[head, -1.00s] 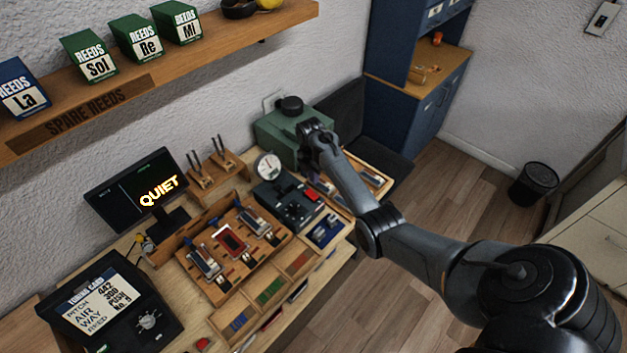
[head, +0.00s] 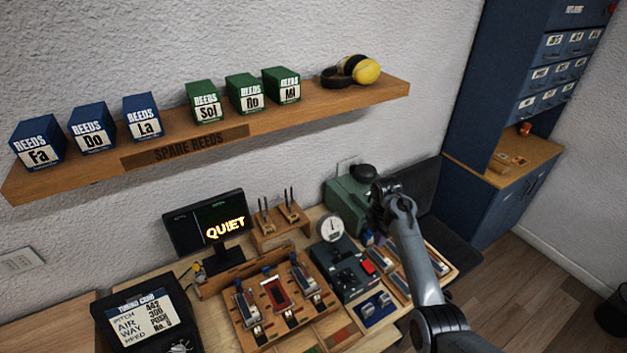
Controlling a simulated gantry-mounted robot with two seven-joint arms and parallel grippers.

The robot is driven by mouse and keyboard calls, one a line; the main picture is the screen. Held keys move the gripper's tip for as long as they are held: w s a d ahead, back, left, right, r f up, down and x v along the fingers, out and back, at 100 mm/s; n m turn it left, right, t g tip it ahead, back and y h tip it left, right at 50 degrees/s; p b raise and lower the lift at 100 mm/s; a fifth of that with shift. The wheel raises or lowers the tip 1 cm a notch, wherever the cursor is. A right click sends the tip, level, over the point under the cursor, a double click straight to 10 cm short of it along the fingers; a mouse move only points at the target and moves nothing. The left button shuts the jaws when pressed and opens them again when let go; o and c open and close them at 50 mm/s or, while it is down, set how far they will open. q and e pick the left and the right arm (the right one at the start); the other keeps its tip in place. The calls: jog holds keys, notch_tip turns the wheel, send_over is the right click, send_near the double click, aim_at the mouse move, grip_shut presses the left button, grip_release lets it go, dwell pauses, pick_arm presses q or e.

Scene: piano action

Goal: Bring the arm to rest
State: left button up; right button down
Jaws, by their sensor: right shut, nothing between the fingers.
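My right arm comes in from the lower right in the head view. Its gripper (head: 384,191) is at the back right of the workbench (head: 215,320), in front of the green machine (head: 345,203) with the black knob on top. The fingers are small and dark against the machine, and I see nothing held in them. Whether the gripper touches the machine I cannot tell. My left gripper is not in view.
A wooden reed holder (head: 276,295), a dark device with a red button (head: 345,270), a round gauge (head: 332,228) and a screen reading QUIET (head: 205,225) stand on the bench. A shelf (head: 310,110) with reed boxes hangs above. A blue cabinet (head: 495,195) stands right.

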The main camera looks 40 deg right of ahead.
jog(key=s+a+f+n+g+h+p, duration=0.1)
jog(key=s+a+f+g+p, duration=0.15)
jog(key=s+f, duration=0.4)
jog(key=s+a+f+g+p, duration=0.1)
jog(key=s+a+f+p, duration=0.25)
jog(key=s, duration=0.55)
jog(key=s+a+h+p, duration=0.2)
jog(key=s+a+p, duration=0.1)
jog(key=s+a, duration=0.6)
jog(key=s+a+r+m+t+y+p, duration=0.1)
jog(key=s+a+r+m+t, duration=0.1)
jog(key=a+r, duration=0.35)
jog(key=s+a+r+m+t+p, duration=0.1)
jog(key=s+a+r+m+p, duration=0.15)
jog(key=a, duration=0.55)
jog(key=w+a+r+m+t+y, duration=0.1)
jog(key=w+a+r+m+t, duration=0.1)
jog(key=r+m, duration=0.3)
jog(key=w+a+r+m+t+y+b, duration=0.1)
jog(key=w+a+r+m+t, duration=0.2)
jog(key=r+m, duration=0.3)
jog(key=shift+a+r, duration=0.3)
jog(key=shift+r, duration=0.15)
